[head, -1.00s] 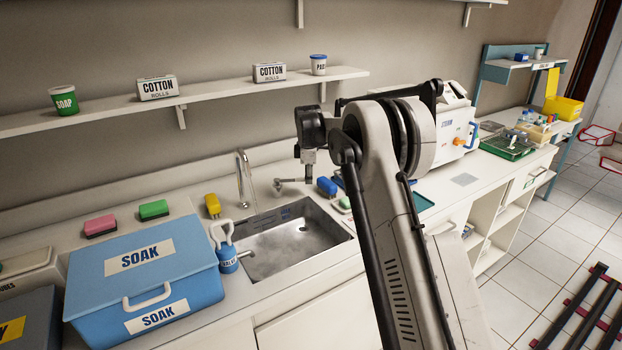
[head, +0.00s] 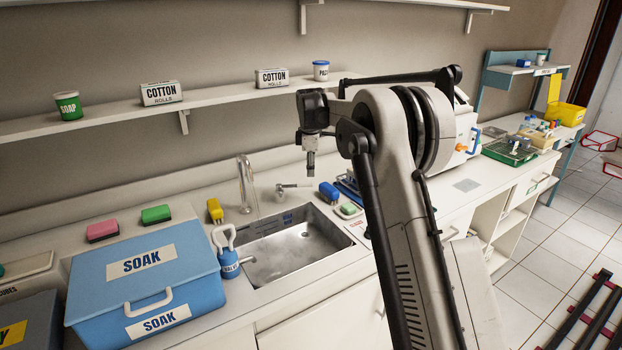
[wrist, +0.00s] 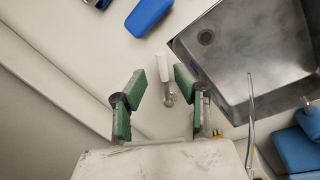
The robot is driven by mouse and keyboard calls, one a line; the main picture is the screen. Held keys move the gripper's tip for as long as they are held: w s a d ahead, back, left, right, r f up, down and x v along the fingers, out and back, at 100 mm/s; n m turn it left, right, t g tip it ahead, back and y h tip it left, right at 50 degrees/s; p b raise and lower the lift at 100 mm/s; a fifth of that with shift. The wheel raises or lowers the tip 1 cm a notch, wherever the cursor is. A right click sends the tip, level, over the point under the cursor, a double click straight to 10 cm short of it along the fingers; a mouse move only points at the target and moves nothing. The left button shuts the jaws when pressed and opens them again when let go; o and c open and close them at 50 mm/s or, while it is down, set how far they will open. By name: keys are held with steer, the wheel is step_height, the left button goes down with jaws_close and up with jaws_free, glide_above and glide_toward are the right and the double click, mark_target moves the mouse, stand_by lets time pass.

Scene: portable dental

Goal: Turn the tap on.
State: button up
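The tap lever (head: 292,186) stands on the counter behind the sink, right of the curved metal spout (head: 246,182). In the wrist view the lever (wrist: 163,68) has a white handle on a round metal base. My gripper (head: 311,172) points down above the lever in the head view. In the wrist view my gripper (wrist: 160,84) is open, with green pads on either side of the lever. I see no contact with it. The spout also shows in the wrist view (wrist: 251,115).
The steel sink (wrist: 255,25) is beside the lever. A shelf (head: 110,114) runs along the wall behind.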

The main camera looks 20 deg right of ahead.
steer(key=r, duration=0.3)
steer(key=s+r, duration=0.1)
steer(key=shift+a+r, duration=0.15)
steer(key=shift+r, duration=0.25)
